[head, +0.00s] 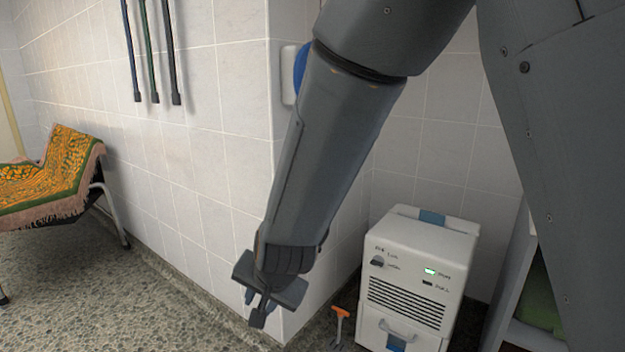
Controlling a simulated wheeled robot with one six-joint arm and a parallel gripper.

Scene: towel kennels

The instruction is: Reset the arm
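My arm reaches down from the upper right of the head view, across the middle. My gripper (262,306) hangs at its lower end, in front of the tiled wall corner and above the speckled floor. It points downward and appears to hold nothing. Its fingers are small and seen at an angle, so I cannot tell whether they are open or shut.
A chair draped with a patterned towel (55,180) is at left. Poles (150,50) hang on the wall. Floor (120,300) at lower left is clear.

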